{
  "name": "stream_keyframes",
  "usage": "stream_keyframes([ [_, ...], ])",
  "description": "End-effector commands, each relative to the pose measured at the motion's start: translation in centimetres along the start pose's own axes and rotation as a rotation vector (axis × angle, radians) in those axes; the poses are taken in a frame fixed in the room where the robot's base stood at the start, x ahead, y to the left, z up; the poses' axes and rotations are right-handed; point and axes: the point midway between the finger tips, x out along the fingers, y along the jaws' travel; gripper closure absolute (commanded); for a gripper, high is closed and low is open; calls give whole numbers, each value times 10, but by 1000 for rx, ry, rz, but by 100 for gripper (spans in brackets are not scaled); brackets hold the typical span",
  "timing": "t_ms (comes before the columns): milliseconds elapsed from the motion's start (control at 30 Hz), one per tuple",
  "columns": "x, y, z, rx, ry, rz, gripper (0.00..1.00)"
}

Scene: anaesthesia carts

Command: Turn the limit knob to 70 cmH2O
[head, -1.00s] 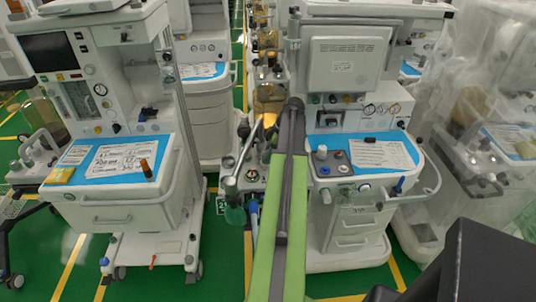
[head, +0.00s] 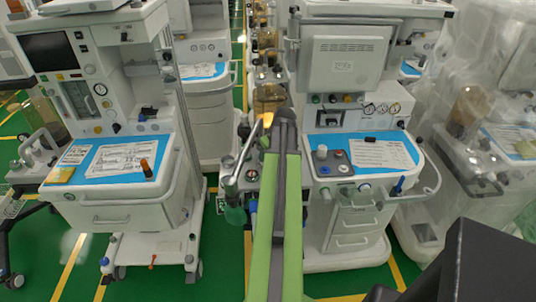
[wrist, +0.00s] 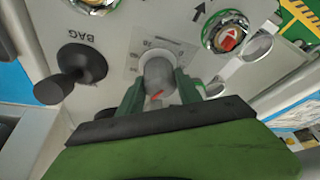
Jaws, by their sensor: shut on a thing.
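The grey limit knob (wrist: 158,72) is in the middle of the wrist view, in front of a pale scale plate (wrist: 140,58) with small printed figures, one of which looks like 70. My gripper (wrist: 159,90) has its two green fingers on either side of the knob, shut on it. A red-orange mark shows low on the knob, between the fingers. The exact setting cannot be read. In the head view my own arm covers the knob and the gripper.
A black knob (wrist: 75,70) marked BAG stands left of the limit knob. A round fitting with a red centre (wrist: 228,36) is at upper right, with bright metal parts beside it. Carts stand left (head: 110,210) and right (head: 350,215) of my arm, with green floor between.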

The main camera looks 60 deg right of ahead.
Motion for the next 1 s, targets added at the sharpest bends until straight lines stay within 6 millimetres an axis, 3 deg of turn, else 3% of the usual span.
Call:
stream_keyframes([
  [400,0,1,0,158,0,69,99],
  [933,0,2,0,178,0,78,99],
  [967,0,2,0,178,0,78,56],
  [1000,0,1,0,177,0,78,51],
])
